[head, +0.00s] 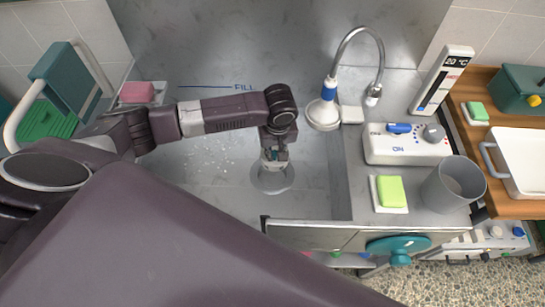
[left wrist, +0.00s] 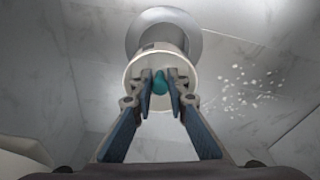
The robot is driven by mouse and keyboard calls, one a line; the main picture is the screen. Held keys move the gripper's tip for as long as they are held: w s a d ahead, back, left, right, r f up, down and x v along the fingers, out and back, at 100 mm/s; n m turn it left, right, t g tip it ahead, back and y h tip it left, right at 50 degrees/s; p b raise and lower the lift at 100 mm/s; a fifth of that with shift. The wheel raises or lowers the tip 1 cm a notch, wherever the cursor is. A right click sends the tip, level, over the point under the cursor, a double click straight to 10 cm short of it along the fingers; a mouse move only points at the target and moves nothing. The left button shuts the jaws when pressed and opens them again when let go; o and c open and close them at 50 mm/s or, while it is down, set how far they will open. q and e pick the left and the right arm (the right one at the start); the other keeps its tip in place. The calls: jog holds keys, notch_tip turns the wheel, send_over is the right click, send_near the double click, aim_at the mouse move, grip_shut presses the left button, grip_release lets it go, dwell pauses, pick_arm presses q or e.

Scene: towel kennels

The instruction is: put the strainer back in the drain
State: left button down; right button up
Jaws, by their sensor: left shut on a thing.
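The strainer (left wrist: 141,65) is a whitish cup with a teal knob (left wrist: 160,82). My left gripper (left wrist: 160,88) is shut on the knob; in the head view the gripper (head: 273,155) points down into the basin. The drain (head: 272,182) is a round grey ring in the basin floor. In the left wrist view the drain ring (left wrist: 192,24) shows behind the strainer, offset toward the top. The strainer appears over the drain and partly covers it; I cannot tell the exact gap. My right gripper is not in view.
Pale specks (head: 213,155) lie on the basin floor. The right ledge holds a control box (head: 405,148), a green sponge (head: 391,190) and a grey cup (head: 452,184). A pink sponge (head: 137,92) sits at left.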

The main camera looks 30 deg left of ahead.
pick_arm(q)
jog(key=shift+s+a+f, duration=0.2)
jog(key=shift+s+f, duration=0.05)
jog(key=shift+f, duration=0.4)
jog(key=shift+a+f, duration=0.1)
jog(key=shift+f, duration=0.2)
notch_tip(320, 180, down, 7)
jog(key=b, duration=0.9)
jog(key=shift+s+f+b, duration=0.1)
jog(key=shift+f+b, duration=0.1)
jog(key=shift+b, duration=0.15)
jog(key=shift+f, duration=1.55)
